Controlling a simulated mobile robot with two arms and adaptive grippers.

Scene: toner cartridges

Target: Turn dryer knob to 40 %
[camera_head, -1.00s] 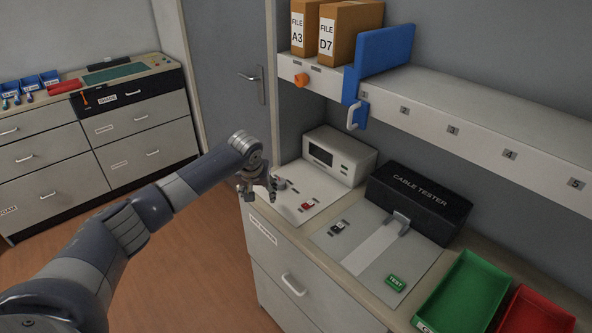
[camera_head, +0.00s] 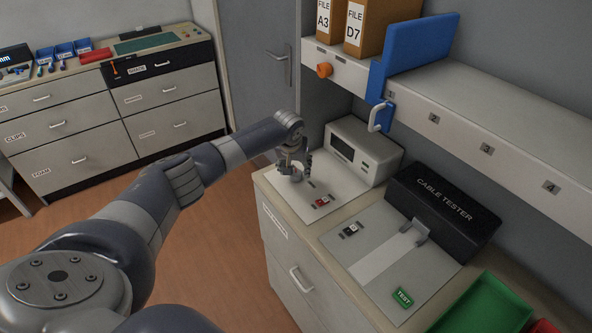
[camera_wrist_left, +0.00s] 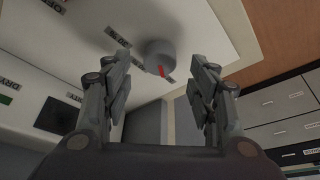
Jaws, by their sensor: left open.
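The dryer knob (camera_wrist_left: 160,55) is a grey round knob with a red mark, on a white panel (camera_wrist_left: 110,20) with dark labels, seen in the left wrist view. My left gripper (camera_wrist_left: 160,78) is open, its fingers pointing at the knob, with the knob just beyond and between the tips. I cannot tell whether they touch it. In the head view my left gripper (camera_head: 293,170) hangs over the back left of the white dryer panel (camera_head: 335,187) and mostly hides the knob. The white dryer unit (camera_head: 362,150) with a dark display stands behind the panel. The knob's percentage setting is not readable.
A red switch (camera_head: 322,201) sits on the panel near the gripper. The black cable tester (camera_head: 443,208) and its plate (camera_head: 370,270) are to the right. A shelf (camera_head: 480,120) with files and a blue bracket (camera_head: 420,60) overhangs the back. A green tray (camera_head: 480,305) is front right.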

